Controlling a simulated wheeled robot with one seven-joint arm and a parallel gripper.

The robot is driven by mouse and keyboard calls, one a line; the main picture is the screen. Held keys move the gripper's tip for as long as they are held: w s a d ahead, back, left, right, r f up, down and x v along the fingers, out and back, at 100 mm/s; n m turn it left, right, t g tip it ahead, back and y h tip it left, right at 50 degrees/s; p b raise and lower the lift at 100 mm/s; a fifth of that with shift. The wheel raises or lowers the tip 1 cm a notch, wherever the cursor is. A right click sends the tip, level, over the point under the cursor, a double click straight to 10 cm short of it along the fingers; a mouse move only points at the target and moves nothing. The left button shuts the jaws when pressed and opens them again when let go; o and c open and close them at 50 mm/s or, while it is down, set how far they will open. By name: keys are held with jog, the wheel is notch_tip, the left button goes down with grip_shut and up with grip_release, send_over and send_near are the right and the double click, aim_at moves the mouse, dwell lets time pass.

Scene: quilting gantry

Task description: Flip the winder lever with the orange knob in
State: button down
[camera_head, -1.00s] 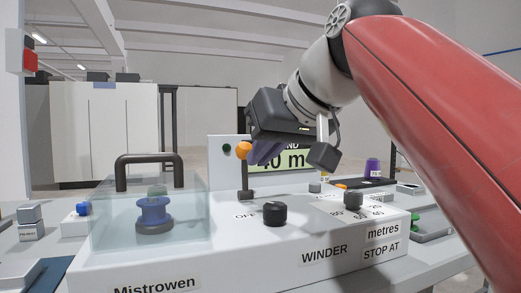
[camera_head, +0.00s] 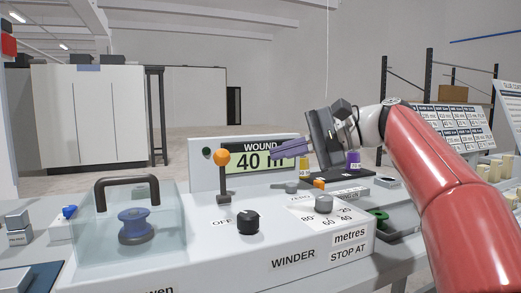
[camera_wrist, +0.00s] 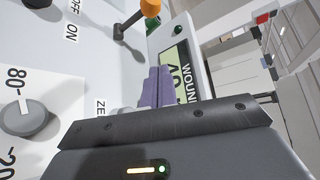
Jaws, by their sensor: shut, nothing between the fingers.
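The winder lever with the orange knob (camera_head: 221,158) stands about upright on the white winder housing (camera_head: 190,250), in front of the display. The knob also shows at the top of the wrist view (camera_wrist: 150,8), its dark stem running down to the left. My gripper (camera_head: 273,147) has purple fingers and is to the right of the knob, apart from it, in front of the display's right part. In the wrist view the purple fingers (camera_wrist: 152,85) lie together with nothing between them. They cover part of the display reading.
The display (camera_head: 250,160) reads WOUND 40 m. A black OFF/ON knob (camera_head: 248,222) and a grey metres dial (camera_head: 323,204) sit on the housing. A clear cover with a dark handle (camera_head: 127,182) encloses a blue bobbin (camera_head: 135,225).

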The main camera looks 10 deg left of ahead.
aim_at(222, 175)
jog(key=shift+w+a+f, duration=0.1)
jog(key=shift+a, duration=0.1)
jog(key=b+x, duration=0.1)
jog(key=x, duration=0.8)
jog(key=shift+a, duration=0.35)
jog(key=s, duration=0.1)
jog(key=r, duration=0.1)
jog(key=s, duration=0.1)
jog(key=shift+s+d+r+b, duration=0.2)
jog(key=shift+s+d+b, duration=0.15)
jog(key=shift+b, duration=0.05)
jog(key=shift+s+d+r, duration=0.1)
jog(key=shift+s+r, duration=0.2)
jog(key=shift+s, duration=0.2)
